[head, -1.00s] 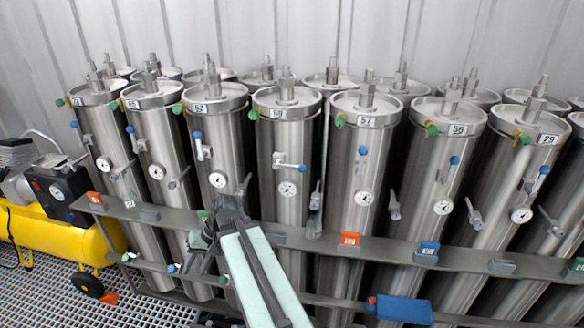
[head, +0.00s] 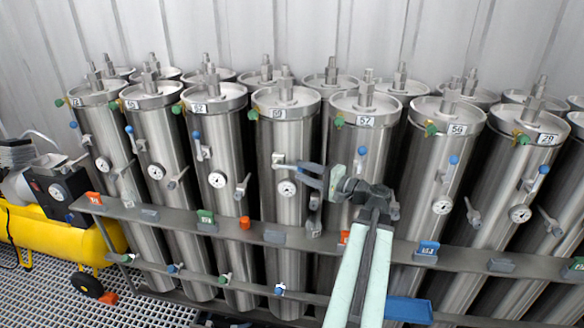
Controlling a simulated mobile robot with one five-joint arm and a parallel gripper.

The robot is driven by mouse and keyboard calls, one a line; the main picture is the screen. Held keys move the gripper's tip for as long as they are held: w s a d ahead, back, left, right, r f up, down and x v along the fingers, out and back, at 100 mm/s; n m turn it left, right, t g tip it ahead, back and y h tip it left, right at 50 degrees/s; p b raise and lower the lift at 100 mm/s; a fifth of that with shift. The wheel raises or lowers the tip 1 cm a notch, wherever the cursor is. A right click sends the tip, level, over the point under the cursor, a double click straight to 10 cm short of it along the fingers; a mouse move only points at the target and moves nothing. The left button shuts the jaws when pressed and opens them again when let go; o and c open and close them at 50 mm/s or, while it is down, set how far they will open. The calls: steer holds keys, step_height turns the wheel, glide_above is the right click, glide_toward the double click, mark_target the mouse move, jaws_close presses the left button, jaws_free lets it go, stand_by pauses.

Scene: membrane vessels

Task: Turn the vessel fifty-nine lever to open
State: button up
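Vessel fifty-nine (head: 284,215) is the steel cylinder in the middle, with its number plate (head: 278,113) under the lid. Its lever (head: 280,159) sits above a round gauge (head: 287,188). The lever's grey base shows, and the handle points right, roughly level. The two fingers look apart, one above the other. Whether they touch the lever I cannot tell.
Vessel fifty-seven (head: 365,108) stands close on the right, with its blue-tipped lever (head: 362,151) just above my gripper. A grey horizontal rail (head: 165,217) with coloured tags runs before the vessels. A yellow compressor (head: 60,240) stands at the left.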

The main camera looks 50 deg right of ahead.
mark_target(298, 170)
steer(key=w, duration=0.5)
steer(key=shift+a, duration=0.4)
jaws_close()
stand_by(0.9)
